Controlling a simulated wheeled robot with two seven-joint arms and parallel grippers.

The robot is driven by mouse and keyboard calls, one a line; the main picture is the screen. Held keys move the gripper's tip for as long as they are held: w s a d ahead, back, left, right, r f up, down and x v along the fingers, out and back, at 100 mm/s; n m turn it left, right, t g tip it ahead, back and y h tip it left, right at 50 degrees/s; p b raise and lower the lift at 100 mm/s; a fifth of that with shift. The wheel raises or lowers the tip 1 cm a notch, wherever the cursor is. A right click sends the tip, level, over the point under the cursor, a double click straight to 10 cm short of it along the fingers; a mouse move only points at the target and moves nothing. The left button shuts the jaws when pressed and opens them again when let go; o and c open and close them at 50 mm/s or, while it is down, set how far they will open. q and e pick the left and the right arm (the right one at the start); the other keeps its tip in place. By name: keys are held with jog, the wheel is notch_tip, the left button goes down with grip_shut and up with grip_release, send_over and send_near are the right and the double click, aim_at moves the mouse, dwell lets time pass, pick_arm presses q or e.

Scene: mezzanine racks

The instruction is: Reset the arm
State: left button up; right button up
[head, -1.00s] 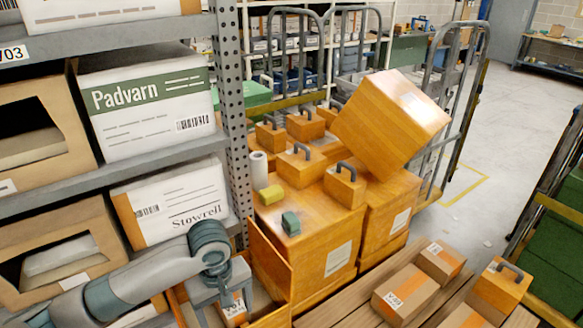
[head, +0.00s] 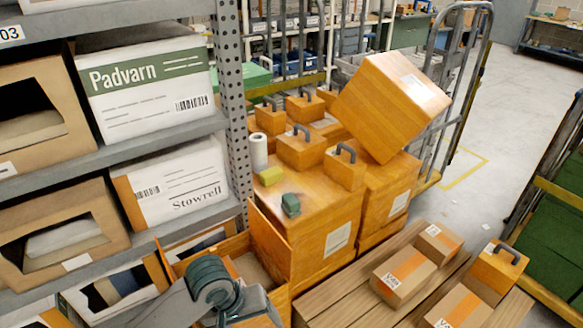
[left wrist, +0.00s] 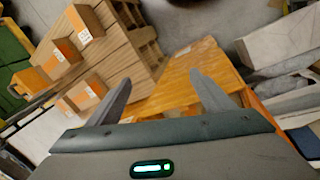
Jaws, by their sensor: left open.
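My left arm (head: 205,285) comes in at the bottom of the head view, in front of the open orange bin (head: 268,245). Its gripper fingers are not clear there. In the left wrist view my left gripper (left wrist: 160,78) is open, its two grey fingers apart with nothing between them. Beyond the fingers are an orange wooden surface (left wrist: 190,72) and the pallet. My right gripper is not in view.
A rack with Padvarn (head: 145,85) and Stowrell (head: 172,182) boxes stands at left. Stacked orange cases and a tilted orange box (head: 385,105) stand in the middle. A slatted pallet (head: 345,285) holds cartons (head: 403,270). Clear floor (head: 520,110) lies behind.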

pick_arm(q)
jog(key=s+a+f+m+t+y, duration=0.1)
jog(key=s+a+f+m, duration=0.15)
jog(key=s+a, duration=0.6)
jog(key=s+a+f+m+t+y, duration=0.2)
jog(key=s+a+f, duration=0.3)
jog(key=s, duration=0.6)
notch_tip(320, 180, down, 29)
jog(key=s+g, duration=0.2)
jog(key=s+a+f, duration=0.1)
jog(key=s+f, duration=0.7)
jog(key=s+a+f+g, duration=0.1)
jog(key=s+a+f, duration=0.1)
jog(key=s+f, duration=0.6)
jog(key=shift+s+a, duration=0.3)
jog(key=shift+s, duration=0.15)
jog(key=shift+m, duration=0.25)
